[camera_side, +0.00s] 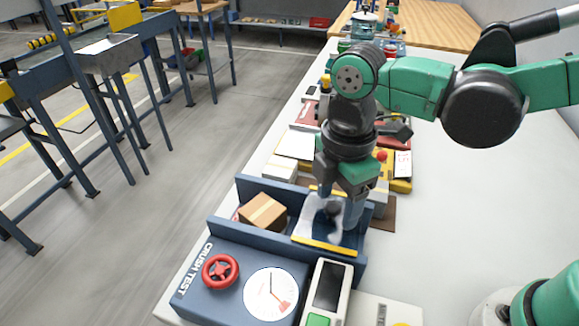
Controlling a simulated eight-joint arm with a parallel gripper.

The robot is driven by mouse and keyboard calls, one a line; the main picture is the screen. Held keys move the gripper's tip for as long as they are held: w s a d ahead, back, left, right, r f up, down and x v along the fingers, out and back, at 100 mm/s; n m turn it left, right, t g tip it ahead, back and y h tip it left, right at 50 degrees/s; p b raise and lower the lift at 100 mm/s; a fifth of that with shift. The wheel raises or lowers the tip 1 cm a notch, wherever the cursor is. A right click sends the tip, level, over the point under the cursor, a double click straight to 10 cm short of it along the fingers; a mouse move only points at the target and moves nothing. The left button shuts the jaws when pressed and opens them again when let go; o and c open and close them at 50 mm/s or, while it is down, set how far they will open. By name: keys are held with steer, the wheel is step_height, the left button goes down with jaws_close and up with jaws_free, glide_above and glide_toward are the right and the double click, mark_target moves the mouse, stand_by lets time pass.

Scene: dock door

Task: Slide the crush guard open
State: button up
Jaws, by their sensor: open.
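The crush test machine (230,262) stands at the near end of the white bench, with a red handwheel (221,271) and a round dial (271,294) on top. Behind its blue wall is a channel holding a cardboard box (263,211). The crush guard (308,226), a clear panel with yellow edge strips, spans the channel just right of the box. My gripper (340,215) points down at the guard's right part, with its fingers apart. The fingertips are partly hidden, and I cannot tell whether they touch the guard.
A handheld device with a dark screen (329,286) sits at the machine's right front. Papers (296,145), a yellow and red device (400,170) and other items crowd the bench behind my gripper. The bench's right side (450,220) is clear.

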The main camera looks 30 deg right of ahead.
mark_target(338, 206)
steer(key=shift+r, duration=2.65)
steer(key=shift+d, duration=0.1)
steer(key=d+f+m+t, duration=0.2)
steer(key=d+m+t, duration=0.5)
steer(key=d+m, duration=0.7)
steer(key=m, duration=0.4)
steer(key=shift+w, duration=0.3)
